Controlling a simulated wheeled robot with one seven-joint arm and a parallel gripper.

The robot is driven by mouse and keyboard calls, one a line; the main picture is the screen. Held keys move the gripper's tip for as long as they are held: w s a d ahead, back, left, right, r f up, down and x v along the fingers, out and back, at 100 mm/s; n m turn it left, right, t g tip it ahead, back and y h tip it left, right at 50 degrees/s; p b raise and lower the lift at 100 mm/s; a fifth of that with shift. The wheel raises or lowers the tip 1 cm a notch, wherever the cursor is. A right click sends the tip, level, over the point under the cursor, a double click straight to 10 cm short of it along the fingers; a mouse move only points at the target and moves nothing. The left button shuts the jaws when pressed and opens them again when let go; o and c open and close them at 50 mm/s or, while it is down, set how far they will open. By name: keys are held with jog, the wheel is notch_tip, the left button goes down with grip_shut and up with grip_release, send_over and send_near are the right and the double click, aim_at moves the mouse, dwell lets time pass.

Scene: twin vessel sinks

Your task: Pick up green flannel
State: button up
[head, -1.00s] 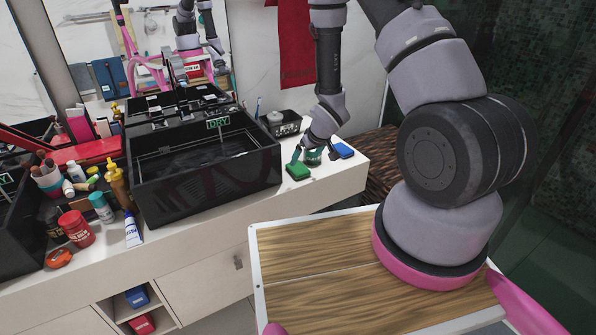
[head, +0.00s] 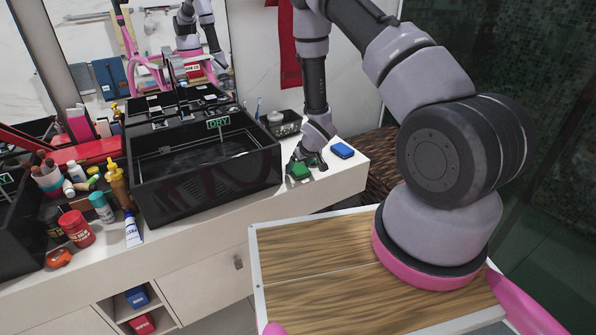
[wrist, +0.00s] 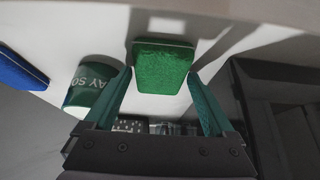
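The green flannel (head: 299,172) is a small folded block lying on the white counter, right of the black sink. It also shows in the wrist view (wrist: 163,68). My gripper (head: 303,166) is down at the flannel, and the head view shows its fingers close around it. In the wrist view my gripper (wrist: 159,74) is open, with one teal finger on each side of the flannel's near end. Small gaps seem to remain beside it; I cannot tell whether either finger touches it.
A blue flannel (head: 342,150) lies to the right on the counter. A green and white labelled container (wrist: 87,88) stands close by the left finger. The black sink (head: 205,165) rises to the left. A black tray (head: 284,124) is behind. The counter's front edge is near.

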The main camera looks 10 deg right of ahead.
aim_at(299, 168)
jog(key=c, duration=0.9)
notch_tip(299, 168, up, 10)
